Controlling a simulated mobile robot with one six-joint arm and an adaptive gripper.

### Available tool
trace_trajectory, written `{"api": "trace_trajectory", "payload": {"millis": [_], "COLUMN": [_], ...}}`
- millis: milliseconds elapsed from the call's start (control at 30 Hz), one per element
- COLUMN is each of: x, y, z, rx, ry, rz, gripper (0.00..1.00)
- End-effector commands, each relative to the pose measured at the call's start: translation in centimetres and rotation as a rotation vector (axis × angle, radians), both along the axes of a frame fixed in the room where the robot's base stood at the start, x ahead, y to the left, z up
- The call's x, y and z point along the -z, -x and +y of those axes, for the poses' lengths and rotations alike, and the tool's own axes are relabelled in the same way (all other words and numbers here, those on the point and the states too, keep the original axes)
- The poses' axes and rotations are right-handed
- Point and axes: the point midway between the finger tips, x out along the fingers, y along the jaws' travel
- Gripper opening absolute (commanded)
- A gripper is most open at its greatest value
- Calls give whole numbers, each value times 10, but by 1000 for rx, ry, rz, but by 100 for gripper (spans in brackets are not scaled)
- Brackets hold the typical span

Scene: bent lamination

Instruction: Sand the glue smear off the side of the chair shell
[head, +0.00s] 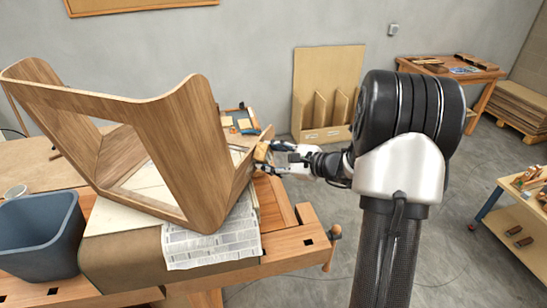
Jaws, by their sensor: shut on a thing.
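The bent-wood chair shell (180,135) stands on its edges on the workbench (290,258), over a cloth and a sheet of newspaper (210,243). My gripper (268,152) is at the right side of the shell, reaching in from the right. It is shut on a small tan block (261,152), which looks like a sanding block. The block is at or very near the shell's right edge; I cannot tell if it touches. No glue smear can be made out; the side facing my gripper is mostly turned away from this view.
A vise handle (333,245) juts out at the bench's right end. A wooden cart (520,215) stands at the right; open floor lies between.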

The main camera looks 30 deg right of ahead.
Motion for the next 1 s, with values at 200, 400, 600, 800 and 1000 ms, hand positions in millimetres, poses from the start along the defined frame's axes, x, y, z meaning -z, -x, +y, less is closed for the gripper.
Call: {"api": "trace_trajectory", "payload": {"millis": [200,400,600,800,1000], "x": [1,0,1,0,0], "y": [10,15,27,35,39], "z": [13,18,31,39,45], "rx": [-4,-4,-4,-2,-2], "ry": [-1,-1,-1,0,0], "rz": [-1,-2,-1,-1,-1], "gripper": [24,24,24,24,24]}}
